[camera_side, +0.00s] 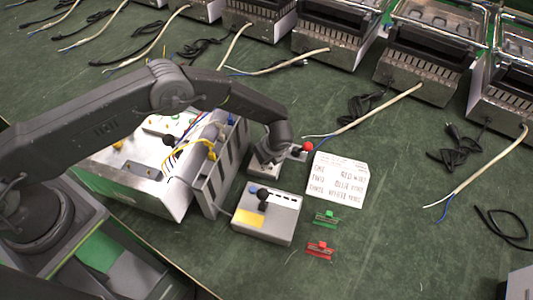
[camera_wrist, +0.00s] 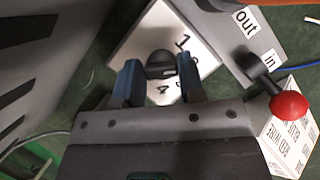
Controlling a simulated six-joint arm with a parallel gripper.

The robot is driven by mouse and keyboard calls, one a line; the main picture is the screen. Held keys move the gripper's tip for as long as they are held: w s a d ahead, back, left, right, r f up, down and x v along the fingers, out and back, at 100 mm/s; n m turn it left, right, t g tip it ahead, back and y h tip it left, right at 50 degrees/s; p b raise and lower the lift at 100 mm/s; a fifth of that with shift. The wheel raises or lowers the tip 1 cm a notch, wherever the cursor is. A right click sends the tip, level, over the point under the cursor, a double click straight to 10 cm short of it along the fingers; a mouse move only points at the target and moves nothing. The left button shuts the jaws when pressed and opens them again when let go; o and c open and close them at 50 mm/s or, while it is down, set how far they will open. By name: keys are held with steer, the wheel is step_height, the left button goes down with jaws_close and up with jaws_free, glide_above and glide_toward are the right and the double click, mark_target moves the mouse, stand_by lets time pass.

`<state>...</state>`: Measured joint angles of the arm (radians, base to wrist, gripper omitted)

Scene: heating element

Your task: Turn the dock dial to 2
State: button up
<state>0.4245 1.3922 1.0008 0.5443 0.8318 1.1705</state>
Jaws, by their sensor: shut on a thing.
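The dock dial is a black knob (camera_wrist: 160,63) on a white plate (camera_wrist: 130,42) marked with numbers; a 1 and a 4 can be read, the others are partly hidden or too small. My gripper (camera_wrist: 160,78) has its two blue-grey fingers on either side of the knob and is shut on it. I cannot tell which number the knob points to. In the side view my gripper (camera_side: 268,162) reaches down onto the dock and hides the dial.
A red-ball lever (camera_wrist: 288,105) stands right of my gripper, near "out" and "in" labels. A printed card (camera_side: 338,180) lies beside the dock. A grey box with a black stick (camera_side: 265,218), green clip (camera_side: 326,218), red clip (camera_side: 320,249) and wired white case (camera_side: 150,165) are near.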

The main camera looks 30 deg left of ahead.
steer(key=o, duration=0.9)
steer(key=shift+o, duration=0.2)
steer(key=v, duration=1.3)
steer(key=shift+r, duration=0.4)
steer(key=shift+d, duration=0.1)
